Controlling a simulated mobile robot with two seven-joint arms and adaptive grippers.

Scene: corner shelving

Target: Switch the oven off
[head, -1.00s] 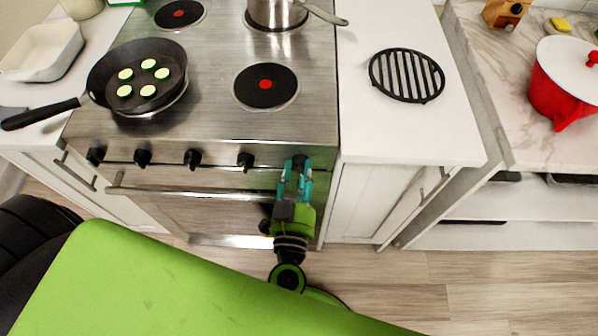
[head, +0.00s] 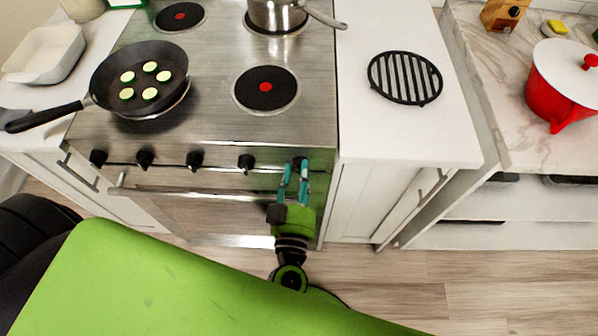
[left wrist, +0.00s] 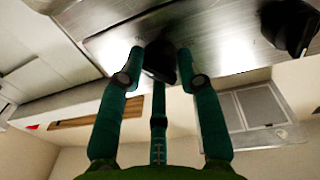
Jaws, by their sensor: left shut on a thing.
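The steel oven (head: 230,215) has a row of black knobs along its front panel, above a horizontal door handle (head: 200,193). My left gripper (head: 296,168), with teal fingers, is at the rightmost knob (head: 298,161), and its arm shows below. In the left wrist view the fingers (left wrist: 163,75) stand on both sides of this dark knob (left wrist: 161,60) and are shut on it. A neighbouring knob (left wrist: 288,25) shows at the upper right there. The held knob's marking is hidden. My right gripper is in neither view.
On the stove top, a black pan (head: 115,75) with several green-rimmed slices and a steel pot (head: 277,14) stand on burners. A black trivet (head: 404,78) lies on the white counter to the right, with a red pot (head: 556,97) beyond. The floor in front is clear.

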